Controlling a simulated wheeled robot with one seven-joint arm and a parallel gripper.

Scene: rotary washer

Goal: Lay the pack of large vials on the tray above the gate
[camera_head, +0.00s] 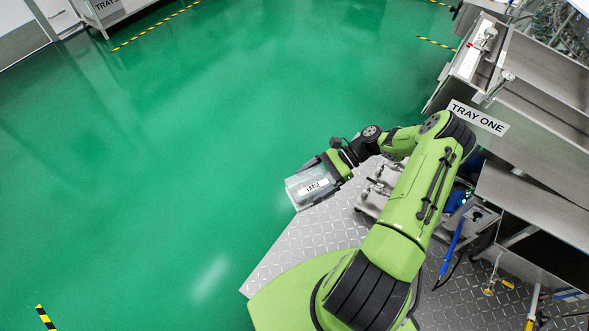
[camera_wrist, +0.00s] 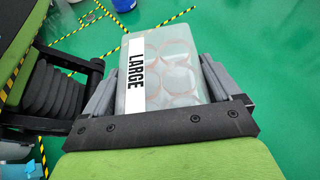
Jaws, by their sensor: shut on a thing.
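The pack of large vials (camera_head: 309,188) is a clear, pale block with a white label reading LARGE. My gripper (camera_head: 328,166) is shut on it and holds it out over the green floor, beside the diamond-plate platform. In the wrist view the pack (camera_wrist: 172,75) sits between the two grey fingers of my gripper (camera_wrist: 160,88), and round vial outlines show through its wrap. A metal tray structure (camera_head: 530,110) with a TRAY ONE label (camera_head: 478,117) stands at the right, well apart from the pack. I cannot make out which part is the gate.
A diamond-plate platform (camera_head: 300,245) lies below my arm, with metal fittings (camera_head: 374,190) on it. A blue-handled tool (camera_head: 452,245) and yellow-handled valves (camera_head: 489,291) are at the lower right. Another bench (camera_head: 105,12) is at the upper left. The green floor is open on the left.

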